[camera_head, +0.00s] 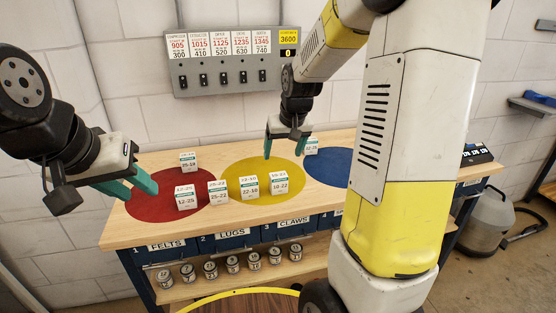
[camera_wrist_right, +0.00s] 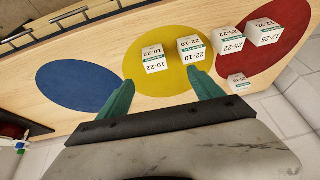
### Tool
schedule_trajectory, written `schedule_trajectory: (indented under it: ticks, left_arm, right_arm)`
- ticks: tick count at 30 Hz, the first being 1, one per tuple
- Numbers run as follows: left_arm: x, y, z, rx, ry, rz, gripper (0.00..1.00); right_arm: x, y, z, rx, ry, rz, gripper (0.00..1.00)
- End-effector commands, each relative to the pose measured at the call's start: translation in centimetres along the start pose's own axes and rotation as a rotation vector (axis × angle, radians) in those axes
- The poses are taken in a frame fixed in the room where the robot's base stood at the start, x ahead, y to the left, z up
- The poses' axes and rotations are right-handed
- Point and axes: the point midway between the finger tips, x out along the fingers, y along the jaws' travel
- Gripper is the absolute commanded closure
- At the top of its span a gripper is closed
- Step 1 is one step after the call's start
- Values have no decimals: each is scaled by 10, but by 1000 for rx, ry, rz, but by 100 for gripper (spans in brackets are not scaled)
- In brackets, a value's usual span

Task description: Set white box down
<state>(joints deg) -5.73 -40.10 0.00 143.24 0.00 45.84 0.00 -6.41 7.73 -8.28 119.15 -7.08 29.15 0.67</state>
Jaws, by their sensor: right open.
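My right gripper (camera_head: 286,148) is open above the back of the yellow disc (camera_head: 240,172); nothing shows between its fingers (camera_wrist_right: 162,92) in the wrist view. A white box (camera_head: 311,146) is just right of it by the blue disc, partly hidden. White boxes 22-10 (camera_head: 250,189) and 10-22 (camera_head: 280,185) stand on the yellow disc. White box 25-22 (camera_head: 218,194) stands between the red and yellow discs. My left gripper (camera_head: 142,191) is open and empty over the red disc's left side.
The blue disc (camera_head: 333,170) is partly hidden by my right arm; its visible surface is clear in the wrist view (camera_wrist_right: 80,85). A switch panel (camera_head: 235,73) hangs on the wall. Several small cans (camera_head: 232,264) stand on the shelf below labelled drawers (camera_head: 235,241).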

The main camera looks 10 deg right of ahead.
Motion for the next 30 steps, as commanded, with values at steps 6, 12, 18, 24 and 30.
schedule_trajectory:
  ticks: [6,12,18,24,30]
  left_arm:
    - [0,0,0,0,0,0,64]
    - [0,0,0,0,0,0,64]
    - [0,0,0,0,0,0,64]
    - [0,0,0,0,0,0,64]
    - [0,0,0,0,0,0,64]
  right_arm:
    - [-105,-24,60,14,63,-71,24]
    - [-162,-42,129,3,105,-113,24]
    - [-183,-51,173,-6,126,-129,24]
    - [-186,-53,182,-8,129,-132,24]
    - [-185,-52,182,-8,129,-132,24]
